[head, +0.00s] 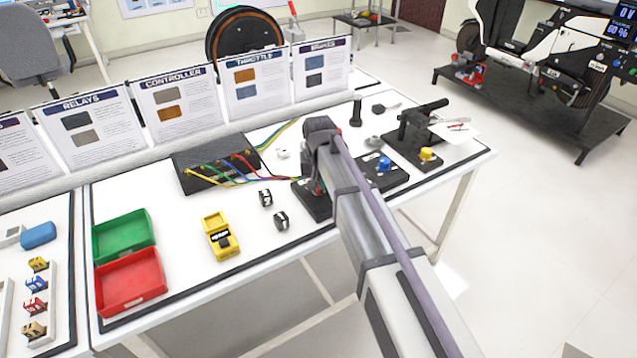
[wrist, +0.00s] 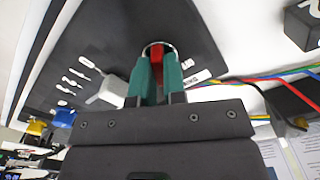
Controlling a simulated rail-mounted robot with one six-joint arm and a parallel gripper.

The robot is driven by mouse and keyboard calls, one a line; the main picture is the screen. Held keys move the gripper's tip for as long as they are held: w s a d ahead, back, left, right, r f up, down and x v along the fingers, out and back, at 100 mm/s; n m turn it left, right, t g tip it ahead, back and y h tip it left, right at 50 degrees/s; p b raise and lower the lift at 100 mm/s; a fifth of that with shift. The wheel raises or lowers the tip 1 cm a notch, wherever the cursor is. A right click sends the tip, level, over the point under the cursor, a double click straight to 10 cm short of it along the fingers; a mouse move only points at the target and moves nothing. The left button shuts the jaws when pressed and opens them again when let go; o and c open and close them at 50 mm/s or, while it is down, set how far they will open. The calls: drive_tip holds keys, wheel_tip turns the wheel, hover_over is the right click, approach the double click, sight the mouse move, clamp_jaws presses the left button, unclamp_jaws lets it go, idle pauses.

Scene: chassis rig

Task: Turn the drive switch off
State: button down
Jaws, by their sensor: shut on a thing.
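In the wrist view, the green fingertips of my gripper (wrist: 157,68) are shut on a red switch (wrist: 156,49), which stands in a round metal collar on a black panel (wrist: 188,42). Most of the red switch is hidden between the fingers. A small white label with dark text sits on the panel beside it; I cannot read it surely. In the head view, the black panel (head: 304,203) lies near the table's front edge, and my arm hides most of the gripper and the switch.
A white block (wrist: 106,92) stands on the panel close to the fingers. A blue knob (head: 384,164) and a yellow knob (head: 427,154) are on boards to the right.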

drive_tip(key=n, duration=0.5)
drive_tip(key=shift+n, duration=0.3)
drive_tip(key=n, duration=0.5)
drive_tip(key=shift+n, duration=0.4)
drive_tip(key=c, duration=1.2)
unclamp_jaws()
drive_tip(key=shift+r, duration=0.1)
